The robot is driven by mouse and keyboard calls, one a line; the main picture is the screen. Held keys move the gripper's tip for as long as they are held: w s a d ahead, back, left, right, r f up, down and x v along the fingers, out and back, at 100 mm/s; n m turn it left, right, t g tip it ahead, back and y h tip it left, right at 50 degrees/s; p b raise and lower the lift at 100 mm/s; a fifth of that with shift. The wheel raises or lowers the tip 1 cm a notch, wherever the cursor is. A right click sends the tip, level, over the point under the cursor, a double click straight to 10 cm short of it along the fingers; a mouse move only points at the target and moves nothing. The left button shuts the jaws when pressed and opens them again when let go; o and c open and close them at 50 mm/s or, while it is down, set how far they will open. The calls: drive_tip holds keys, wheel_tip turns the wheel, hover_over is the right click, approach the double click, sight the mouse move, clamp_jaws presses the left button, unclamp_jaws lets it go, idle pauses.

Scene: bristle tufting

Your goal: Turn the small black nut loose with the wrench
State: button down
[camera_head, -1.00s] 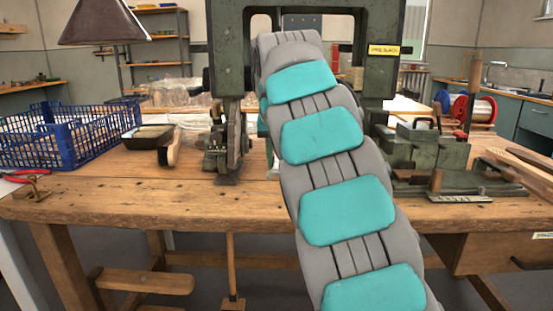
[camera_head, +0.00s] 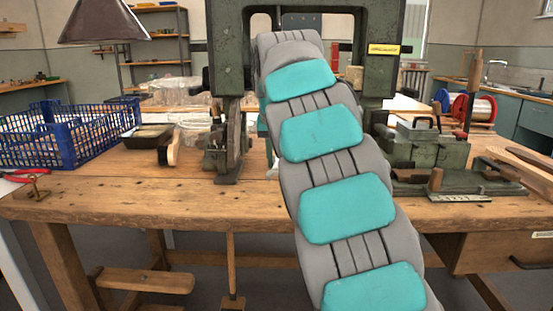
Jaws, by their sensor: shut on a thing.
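My grey and teal arm reaches away from me over the workbench (camera_head: 120,196) to the dark green machine (camera_head: 229,60). The far end of my arm and my gripper are hidden behind the arm's own links. I cannot see the small black nut or the wrench; the machine's middle is largely covered by my arm.
A blue crate (camera_head: 68,146) and a dark tray (camera_head: 148,142) stand on the bench at left, with red-handled pliers (camera_head: 22,176) at the edge. A green metal box (camera_head: 425,143), wire spools (camera_head: 478,108) and wood strips (camera_head: 520,168) are at right. The front left bench top is mostly clear.

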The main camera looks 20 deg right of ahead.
drive_tip(key=shift+f, duration=1)
idle(1.9)
drive_tip(key=shift+b, duration=0.3)
drive_tip(key=shift+d, duration=0.2)
drive_tip(key=shift+s+d+n+b, duration=0.2)
drive_tip(key=shift+d+n+b, duration=0.3)
drive_tip(key=shift+d+n, duration=0.1)
drive_tip(key=shift+d+y, duration=0.1)
drive_tip(key=shift+y, duration=0.2)
